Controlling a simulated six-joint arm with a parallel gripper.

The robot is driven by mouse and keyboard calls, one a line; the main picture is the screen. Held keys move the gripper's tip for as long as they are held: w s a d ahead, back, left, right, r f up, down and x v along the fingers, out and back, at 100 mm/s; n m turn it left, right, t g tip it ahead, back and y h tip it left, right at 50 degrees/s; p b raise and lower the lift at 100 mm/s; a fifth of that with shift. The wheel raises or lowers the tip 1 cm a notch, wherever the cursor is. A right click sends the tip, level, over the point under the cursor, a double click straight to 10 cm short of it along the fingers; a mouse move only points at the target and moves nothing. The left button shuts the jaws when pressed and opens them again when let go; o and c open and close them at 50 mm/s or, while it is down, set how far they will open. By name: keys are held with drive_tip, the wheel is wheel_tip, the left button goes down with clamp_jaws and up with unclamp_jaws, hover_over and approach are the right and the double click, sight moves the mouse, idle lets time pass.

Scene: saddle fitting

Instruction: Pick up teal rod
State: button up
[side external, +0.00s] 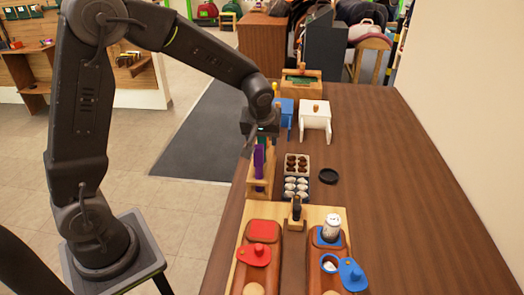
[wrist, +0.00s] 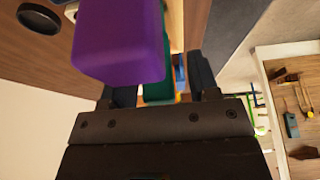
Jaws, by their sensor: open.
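The teal rod (side external: 262,141) stands in a wooden rack (side external: 250,190), just behind a purple rod (side external: 258,160). In the wrist view the teal rod (wrist: 157,92) shows between the two dark fingers, partly hidden by the large purple rod (wrist: 118,40) in front of it. My gripper (side external: 261,136) is at the top of the rack, around the upper part of the teal rod. It also shows in the wrist view (wrist: 163,92), with its fingers apart on either side. Whether a finger touches the rod cannot be told.
A tray with brown and white pieces (side external: 297,177) and a black ring (side external: 328,176) lie right of the rack. A blue box (side external: 284,112) and white stand (side external: 315,118) are behind. A wooden board (side external: 290,216) with red and blue parts is in front. The table's right side is clear.

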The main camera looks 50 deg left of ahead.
drive_tip(key=shift+c, duration=0.3)
clamp_jaws()
wheel_tip(320, 180, up, 10)
drive_tip(key=shift+r, duration=0.1)
idle(0.6)
drive_tip(key=c, duration=0.6)
unclamp_jaws()
drive_tip(key=shift+c, duration=1.1)
